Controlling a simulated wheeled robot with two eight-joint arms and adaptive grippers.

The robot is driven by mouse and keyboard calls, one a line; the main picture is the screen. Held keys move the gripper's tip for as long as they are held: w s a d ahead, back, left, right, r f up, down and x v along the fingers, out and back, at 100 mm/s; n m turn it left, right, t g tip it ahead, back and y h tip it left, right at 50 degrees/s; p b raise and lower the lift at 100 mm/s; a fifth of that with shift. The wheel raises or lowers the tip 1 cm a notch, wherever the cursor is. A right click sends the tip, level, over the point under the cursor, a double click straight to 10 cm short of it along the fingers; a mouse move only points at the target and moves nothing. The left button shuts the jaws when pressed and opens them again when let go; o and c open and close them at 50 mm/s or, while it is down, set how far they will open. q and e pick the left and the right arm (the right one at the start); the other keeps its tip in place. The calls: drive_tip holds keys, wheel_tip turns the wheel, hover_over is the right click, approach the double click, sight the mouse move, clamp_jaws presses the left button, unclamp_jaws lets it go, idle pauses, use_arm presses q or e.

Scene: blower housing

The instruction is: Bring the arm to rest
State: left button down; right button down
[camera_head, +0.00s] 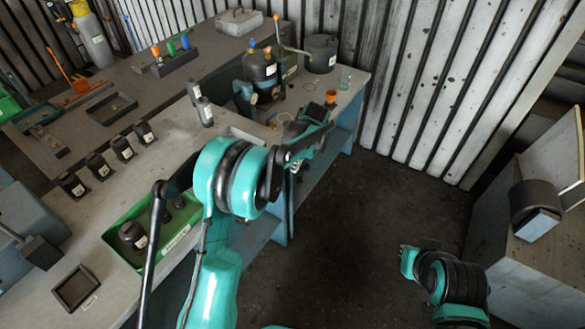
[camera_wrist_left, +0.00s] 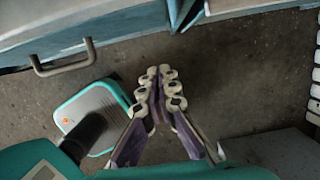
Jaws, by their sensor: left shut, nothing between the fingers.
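My left arm (camera_head: 228,190) reaches in from the bottom of the head view, over the front edge of the workbench. Its gripper end (camera_head: 296,165) is small and partly hidden behind the wrist there. In the left wrist view the left gripper (camera_wrist_left: 160,74) is shut, its fingers meeting with nothing between them. It hangs over bare dark floor, apart from the bench front. Part of my right arm (camera_head: 455,283) shows at the lower right of the head view; I cannot make out its gripper.
The workbench (camera_head: 110,285) holds a green bin (camera_head: 180,243), a small dark tray (camera_head: 76,288), several dark bottles and a black canister (camera_head: 262,70). A drawer handle (camera_wrist_left: 63,60) shows in the wrist view. Dark floor (camera_head: 350,220) is clear between bench and right-hand cabinet (camera_head: 490,225).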

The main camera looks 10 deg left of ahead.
use_arm(q)
drive_tip(key=s+a+r+n+t+h, duration=0.1)
drive_tip(key=s+a+r+n+t, duration=0.15)
drive_tip(key=s+r+n, duration=0.95)
drive_tip(key=s+n+t+h, duration=0.1)
drive_tip(key=s+n+t, duration=0.2)
drive_tip(key=s+n, duration=0.7)
drive_tip(key=s, duration=0.8)
drive_tip(key=shift+s+a+r+t+h, duration=0.25)
drive_tip(key=shift+a+r+t+h, duration=0.05)
drive_tip(key=shift+a+r+t, duration=0.1)
